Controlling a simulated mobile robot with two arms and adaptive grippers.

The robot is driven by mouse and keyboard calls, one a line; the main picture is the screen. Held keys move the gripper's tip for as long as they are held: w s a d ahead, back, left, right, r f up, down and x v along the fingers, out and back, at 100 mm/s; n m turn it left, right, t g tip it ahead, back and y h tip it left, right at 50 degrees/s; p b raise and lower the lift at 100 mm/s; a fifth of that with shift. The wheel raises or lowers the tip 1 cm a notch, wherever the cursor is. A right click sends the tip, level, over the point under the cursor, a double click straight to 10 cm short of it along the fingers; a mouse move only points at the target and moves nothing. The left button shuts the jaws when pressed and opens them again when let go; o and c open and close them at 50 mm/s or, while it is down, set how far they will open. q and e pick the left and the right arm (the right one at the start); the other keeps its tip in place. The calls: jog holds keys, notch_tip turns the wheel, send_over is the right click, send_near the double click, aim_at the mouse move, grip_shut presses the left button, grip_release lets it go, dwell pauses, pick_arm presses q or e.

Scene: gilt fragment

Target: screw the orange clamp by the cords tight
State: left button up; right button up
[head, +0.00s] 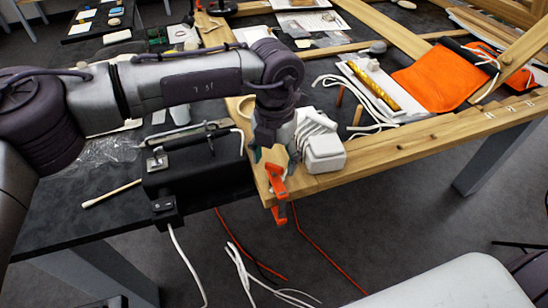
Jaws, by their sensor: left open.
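The orange clamp (277,184) sits on the front corner of the wooden frame (385,150), and its lower part hangs below the edge. Red, black and white cords (243,266) lie on the floor beneath it. My left gripper (274,160) points down right above the clamp, with its fingers open at the clamp's upper end. The picture is too small to tell whether the fingers touch it. My right gripper is not in view.
A black case (197,165) stands close left of my gripper. A white block (325,152) stands close right on the wood. An orange cloth (440,78) lies farther right. A wooden stick (110,194) lies on the dark table at left. A pale surface (460,285) fills the lower right.

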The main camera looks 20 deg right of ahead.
pick_arm(q)
jog(key=shift+f, duration=0.55)
jog(key=c, duration=1.1)
jog(key=shift+f+m+b, duration=0.15)
jog(key=shift+m+b, duration=0.55)
jog(key=shift+b, duration=0.25)
jog(key=shift+c, duration=0.2)
jog(key=shift+m+b, duration=1.1)
jog(key=shift+m, duration=0.1)
jog(key=shift+m+b, duration=0.75)
jog(key=shift+m, duration=0.45)
jog(key=shift+m+b, duration=0.65)
jog(key=shift+m, duration=0.85)
jog(key=shift+r, duration=0.2)
